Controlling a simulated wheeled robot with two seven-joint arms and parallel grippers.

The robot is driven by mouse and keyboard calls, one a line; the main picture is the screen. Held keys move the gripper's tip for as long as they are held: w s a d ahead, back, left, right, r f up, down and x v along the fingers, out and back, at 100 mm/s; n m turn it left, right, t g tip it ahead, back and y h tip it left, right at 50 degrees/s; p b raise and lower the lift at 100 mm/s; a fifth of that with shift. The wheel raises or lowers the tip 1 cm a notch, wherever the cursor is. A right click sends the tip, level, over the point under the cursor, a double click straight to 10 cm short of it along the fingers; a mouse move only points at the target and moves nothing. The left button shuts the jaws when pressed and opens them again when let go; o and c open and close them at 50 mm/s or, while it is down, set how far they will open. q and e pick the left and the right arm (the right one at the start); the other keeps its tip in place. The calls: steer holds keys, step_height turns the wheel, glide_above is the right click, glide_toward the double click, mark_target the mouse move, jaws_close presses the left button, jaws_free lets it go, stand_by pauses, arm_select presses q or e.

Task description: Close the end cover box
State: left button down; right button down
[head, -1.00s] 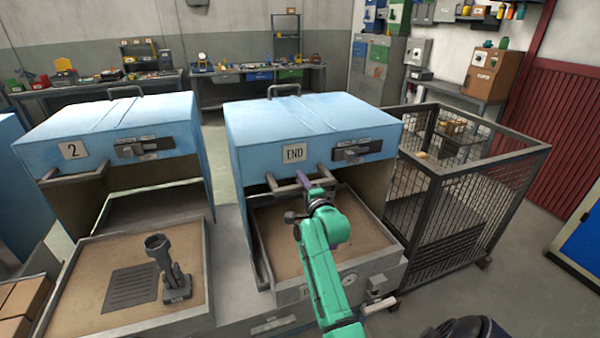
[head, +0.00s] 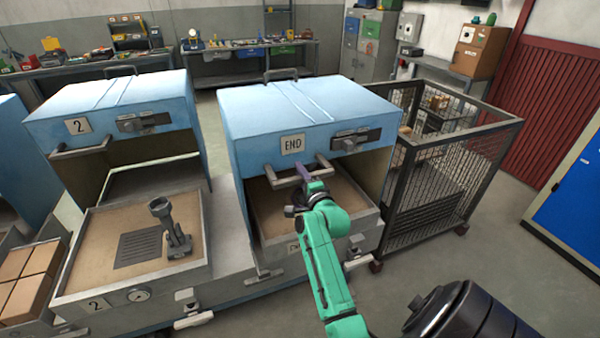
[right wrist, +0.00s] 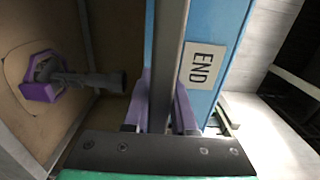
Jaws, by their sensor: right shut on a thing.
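The end cover box has a light blue cover (head: 300,105) with an END sign (head: 292,144), and it stands partly open above its sand-coloured tray (head: 268,205). My right gripper (head: 304,178) is shut on the grey bar handle (head: 281,182) at the cover's front lower edge. In the right wrist view, the purple fingers (right wrist: 160,110) sit on both sides of the bar (right wrist: 170,60), beside the END sign (right wrist: 202,67). A purple and dark grey thing (right wrist: 42,92) lies at the left of that view; I cannot tell what it is. My left gripper is out of view.
Box 2 (head: 110,100) stands open at the left, with a grey fitting (head: 175,235) on its tray. A wire cage (head: 430,195) stands close at the right of the end box. Workbenches line the back wall.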

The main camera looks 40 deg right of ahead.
steer(key=c, duration=1)
jaws_free()
steer(key=shift+s+f, duration=0.1)
steer(key=shift+f, duration=0.2)
steer(key=shift+o, duration=1.4)
steer(key=shift+a+r, duration=0.1)
steer(key=shift+s+r, duration=0.15)
steer(key=shift+s, duration=0.05)
steer(key=p+v, duration=0.5)
steer(key=v, duration=0.9)
steer(key=shift+s+a, duration=0.2)
steer(key=shift+s, duration=0.1)
